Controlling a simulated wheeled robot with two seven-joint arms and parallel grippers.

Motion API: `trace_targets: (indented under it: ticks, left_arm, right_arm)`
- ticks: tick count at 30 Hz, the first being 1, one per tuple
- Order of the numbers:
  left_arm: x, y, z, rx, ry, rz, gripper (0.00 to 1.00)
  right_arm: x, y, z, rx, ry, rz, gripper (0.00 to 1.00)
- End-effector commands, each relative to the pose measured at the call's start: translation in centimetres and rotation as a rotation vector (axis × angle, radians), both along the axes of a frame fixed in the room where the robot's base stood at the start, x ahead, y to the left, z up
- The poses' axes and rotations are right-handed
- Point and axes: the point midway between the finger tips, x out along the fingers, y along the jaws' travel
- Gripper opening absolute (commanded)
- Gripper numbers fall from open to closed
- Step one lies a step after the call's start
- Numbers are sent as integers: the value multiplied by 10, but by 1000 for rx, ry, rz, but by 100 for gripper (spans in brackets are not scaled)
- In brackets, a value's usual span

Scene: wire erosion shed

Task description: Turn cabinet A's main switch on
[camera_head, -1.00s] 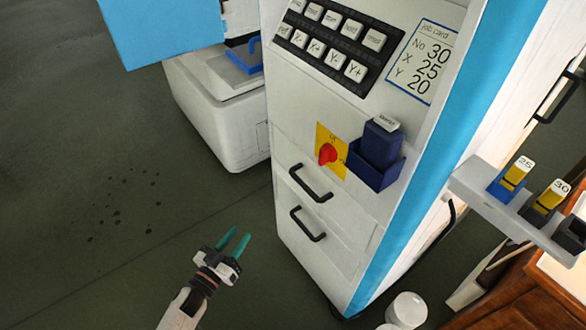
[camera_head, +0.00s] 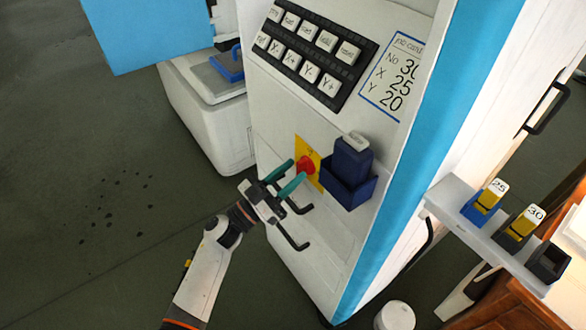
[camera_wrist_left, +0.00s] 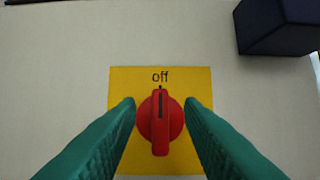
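The main switch is a red rotary knob (camera_head: 306,165) on a yellow plate (camera_head: 316,157) on the white cabinet's front (camera_head: 262,125). In the left wrist view the knob (camera_wrist_left: 160,122) stands upright, its black mark pointing up at the word "off" on the plate (camera_wrist_left: 120,80). My left gripper (camera_head: 285,180) is in front of the knob with green fingers apart. In the left wrist view its fingertips (camera_wrist_left: 160,103) lie on either side of the knob, with a gap visible on each side. My right gripper is not in view.
A dark blue holder (camera_head: 346,185) with a labelled block sits just right of the switch. Black handles (camera_head: 292,238) are below it. A key panel (camera_head: 310,55) and job card (camera_head: 393,80) are above. A shelf (camera_head: 480,240) with blocks juts out at right.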

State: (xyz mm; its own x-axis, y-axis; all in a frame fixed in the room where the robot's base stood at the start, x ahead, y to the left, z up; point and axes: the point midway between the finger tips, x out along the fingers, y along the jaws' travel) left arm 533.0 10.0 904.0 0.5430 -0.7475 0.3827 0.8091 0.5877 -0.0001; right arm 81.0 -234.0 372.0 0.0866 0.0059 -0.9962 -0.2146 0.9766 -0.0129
Motion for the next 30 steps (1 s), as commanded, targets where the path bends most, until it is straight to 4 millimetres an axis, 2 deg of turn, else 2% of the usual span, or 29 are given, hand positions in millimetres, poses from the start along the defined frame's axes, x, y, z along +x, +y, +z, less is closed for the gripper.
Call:
trace_targets:
  ticks: [4,13,19,30]
  left_arm:
    - [6,-8,4,-1,1,0,34]
    - [6,-9,4,1,1,0,34]
    - [6,-9,4,1,1,0,1]
    - [6,-9,3,23,-29,-1,0]
  right_arm:
    - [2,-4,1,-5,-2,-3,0]
    - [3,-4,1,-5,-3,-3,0]
    - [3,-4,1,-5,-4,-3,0]
    - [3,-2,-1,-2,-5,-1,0]
